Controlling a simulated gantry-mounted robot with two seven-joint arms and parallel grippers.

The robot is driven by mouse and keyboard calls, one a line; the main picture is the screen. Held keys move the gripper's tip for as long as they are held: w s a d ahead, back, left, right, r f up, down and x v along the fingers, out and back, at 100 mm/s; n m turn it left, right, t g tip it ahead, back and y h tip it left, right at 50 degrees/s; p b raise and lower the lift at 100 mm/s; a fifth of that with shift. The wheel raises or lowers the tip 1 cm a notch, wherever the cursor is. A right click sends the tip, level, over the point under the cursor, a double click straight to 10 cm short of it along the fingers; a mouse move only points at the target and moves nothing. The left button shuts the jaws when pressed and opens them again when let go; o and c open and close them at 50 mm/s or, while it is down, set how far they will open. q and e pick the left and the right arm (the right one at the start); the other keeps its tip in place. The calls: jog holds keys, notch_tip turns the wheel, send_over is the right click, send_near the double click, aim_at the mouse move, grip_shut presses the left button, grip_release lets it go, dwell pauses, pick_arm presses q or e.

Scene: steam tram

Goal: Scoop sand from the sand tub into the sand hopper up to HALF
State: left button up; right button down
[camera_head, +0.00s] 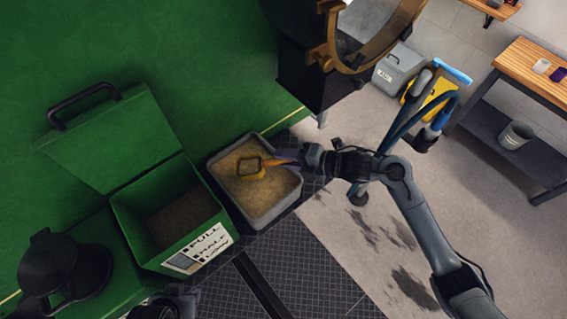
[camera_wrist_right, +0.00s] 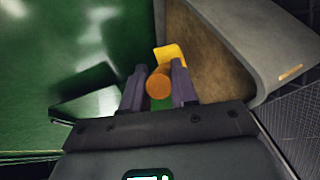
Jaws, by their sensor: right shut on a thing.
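The sand tub (camera_head: 291,195) is a grey open box with tan sand inside. A yellow scoop (camera_head: 250,166) has its head over the sand; I cannot tell whether it touches the sand or carries any. My right gripper (camera_head: 287,157) is shut on the scoop's handle at the tub's far right side. In the right wrist view the orange handle (camera_wrist_right: 158,84) sits between the fingers. The green sand hopper (camera_head: 146,258) stands open left of the tub, with brown sand low inside and a FULL/HALF/LOW label (camera_head: 198,248) on its front. Part of my left gripper (camera_head: 180,299) shows at the bottom edge, its fingers unclear.
The hopper's raised green lid (camera_head: 110,140) leans back behind it. A black round fitting (camera_head: 65,265) stands at the left. A grey can (camera_head: 397,72), a yellow bucket (camera_head: 432,97) and a wooden bench (camera_head: 535,65) are at the right. Dark stains mark the open floor.

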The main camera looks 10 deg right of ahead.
jog(key=shift+s+d+r+t+y+b, duration=0.1)
jog(key=shift+d+r+t+y+b, duration=0.2)
jog(key=shift+d+r+y+b, duration=0.25)
jog(key=shift+d+r+m+y, duration=0.25)
jog(key=shift+r+m+y, duration=0.25)
jog(key=shift+r, duration=0.55)
jog(key=shift+d+r+t+y, duration=0.2)
jog(key=shift+r+t+y, duration=0.05)
jog(key=shift+r+t, duration=0.2)
jog(key=shift+s, duration=0.1)
